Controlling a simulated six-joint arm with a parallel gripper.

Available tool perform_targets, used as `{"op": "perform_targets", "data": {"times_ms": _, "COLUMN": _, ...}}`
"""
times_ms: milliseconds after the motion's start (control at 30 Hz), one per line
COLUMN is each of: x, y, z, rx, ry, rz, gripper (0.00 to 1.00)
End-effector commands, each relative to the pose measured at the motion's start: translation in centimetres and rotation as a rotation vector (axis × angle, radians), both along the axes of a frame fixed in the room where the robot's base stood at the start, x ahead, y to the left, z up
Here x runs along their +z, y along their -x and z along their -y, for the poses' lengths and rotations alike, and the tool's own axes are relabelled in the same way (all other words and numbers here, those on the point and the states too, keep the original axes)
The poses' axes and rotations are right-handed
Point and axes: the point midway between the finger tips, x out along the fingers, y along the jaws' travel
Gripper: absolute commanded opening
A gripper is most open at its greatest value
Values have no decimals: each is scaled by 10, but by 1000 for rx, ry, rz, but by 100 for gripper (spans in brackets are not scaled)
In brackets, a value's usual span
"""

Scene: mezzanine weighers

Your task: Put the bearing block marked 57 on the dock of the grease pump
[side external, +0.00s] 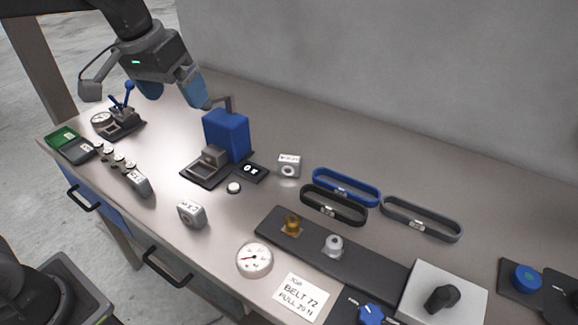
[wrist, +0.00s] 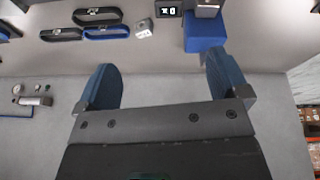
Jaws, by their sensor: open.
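A small silver bearing block (side external: 191,213) stands near the front of the bench, and another (side external: 289,165) stands right of the blue machine. The second also shows in the wrist view (wrist: 143,28). Their marks are too small to read surely. The tall blue machine (side external: 227,135), which looks like the grease pump, stands on a dark base plate (side external: 196,180), its dock side facing the front edge. A grey squarish piece (side external: 213,157) sits on that plate; I cannot tell if it is fixed. My gripper (side external: 176,95) is open and empty, above the bench behind and left of the machine.
A small display (side external: 250,171) and white button (side external: 233,187) lie beside the machine. Several belts (side external: 346,187) lie to the right. A dark strip with two fittings (side external: 312,240), a dial (side external: 254,260) and a label card (side external: 301,298) are in front. A lever device (side external: 122,122) stands left.

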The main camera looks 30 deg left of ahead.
Motion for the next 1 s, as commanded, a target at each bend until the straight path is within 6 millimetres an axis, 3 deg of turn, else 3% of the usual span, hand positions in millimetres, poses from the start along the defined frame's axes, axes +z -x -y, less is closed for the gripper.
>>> {"op": "perform_targets", "data": {"times_ms": 33, "x": -2, "y": -23, "z": 4, "rx": 13, "ry": 7, "rz": -30, "gripper": 94}}
{"op": "perform_targets", "data": {"times_ms": 267, "x": -23, "y": -109, "z": 20, "rx": 79, "ry": 34, "rz": -146, "gripper": 94}}
{"op": "perform_targets", "data": {"times_ms": 500, "x": -79, "y": -183, "z": 40, "rx": 148, "ry": 47, "rz": -269, "gripper": 94}}
{"op": "perform_targets", "data": {"times_ms": 633, "x": -121, "y": -213, "z": 52, "rx": 186, "ry": 50, "rz": -334, "gripper": 94}}
{"op": "perform_targets", "data": {"times_ms": 800, "x": -172, "y": -234, "z": 63, "rx": 226, "ry": 48, "rz": -401, "gripper": 94}}
{"op": "perform_targets", "data": {"times_ms": 1000, "x": -202, "y": -241, "z": 69, "rx": 251, "ry": 45, "rz": -438, "gripper": 94}}
